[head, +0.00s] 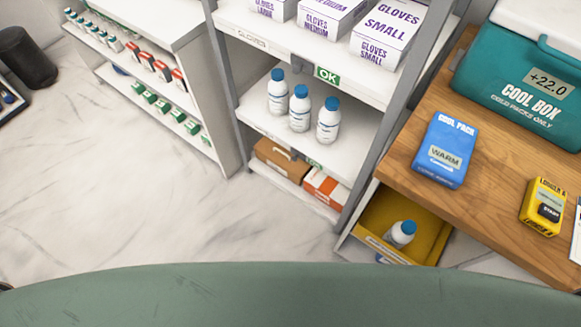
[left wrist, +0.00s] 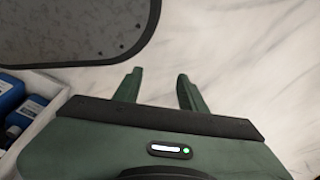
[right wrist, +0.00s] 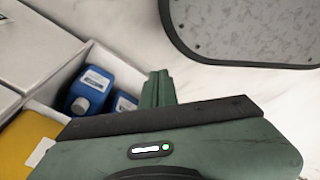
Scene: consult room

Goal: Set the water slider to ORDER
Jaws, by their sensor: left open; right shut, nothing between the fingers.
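A green OK sign (head: 327,75) sits on the front edge of the shelf that holds the glove boxes. White bottles with blue caps (head: 299,108) stand on the shelf below it. A small green tag (head: 314,164) shows on that lower shelf's front edge; it is too small to read. I cannot make out a slider marked water. My left gripper (left wrist: 158,88), in the left wrist view, is open and empty above the pale floor. My right gripper (right wrist: 158,88), in the right wrist view, is shut and empty. Neither gripper shows in the head view.
Glove boxes (head: 385,33) fill the upper shelf. A yellow drawer (head: 425,222) below stands open with a bottle inside. The marble floor (head: 130,200) at left is clear.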

